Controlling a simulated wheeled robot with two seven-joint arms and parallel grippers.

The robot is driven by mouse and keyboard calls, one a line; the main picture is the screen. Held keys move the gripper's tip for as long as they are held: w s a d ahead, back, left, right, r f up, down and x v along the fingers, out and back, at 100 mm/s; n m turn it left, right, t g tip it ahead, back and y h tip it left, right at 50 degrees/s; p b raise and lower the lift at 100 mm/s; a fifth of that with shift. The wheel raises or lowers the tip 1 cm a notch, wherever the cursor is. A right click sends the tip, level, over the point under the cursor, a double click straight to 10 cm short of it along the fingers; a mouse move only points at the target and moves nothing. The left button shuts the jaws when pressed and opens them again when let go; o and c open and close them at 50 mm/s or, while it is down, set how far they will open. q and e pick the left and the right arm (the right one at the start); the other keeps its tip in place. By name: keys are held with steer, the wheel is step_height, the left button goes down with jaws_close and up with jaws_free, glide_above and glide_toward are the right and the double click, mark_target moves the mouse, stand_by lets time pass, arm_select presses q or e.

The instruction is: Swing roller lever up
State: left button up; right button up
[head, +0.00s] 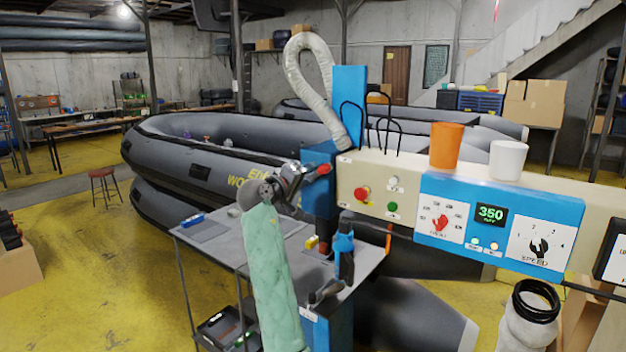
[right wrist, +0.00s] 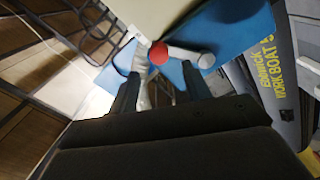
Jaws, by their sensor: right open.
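The roller lever shows as a red knob (head: 323,169) in front of the blue machine head, at the left end of the cream control beam. In the right wrist view the red knob (right wrist: 158,54) sits on a short pale bar (right wrist: 188,56) against a blue surface. My right gripper (head: 304,173) is beside the knob, at the end of my green-sleeved arm. In the right wrist view its dark fingers (right wrist: 160,82) are apart, with the knob beyond the gap between them. I cannot tell whether they touch the lever. My left gripper is not in view.
The control beam (head: 402,176) carries red and green buttons, dials, an orange cup (head: 446,146) and a white cup (head: 508,160). A grey inflatable boat (head: 180,150) lies behind.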

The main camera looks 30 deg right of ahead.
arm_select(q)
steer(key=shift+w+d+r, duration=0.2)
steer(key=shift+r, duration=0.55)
arm_select(e)
steer(key=shift+v, duration=0.8)
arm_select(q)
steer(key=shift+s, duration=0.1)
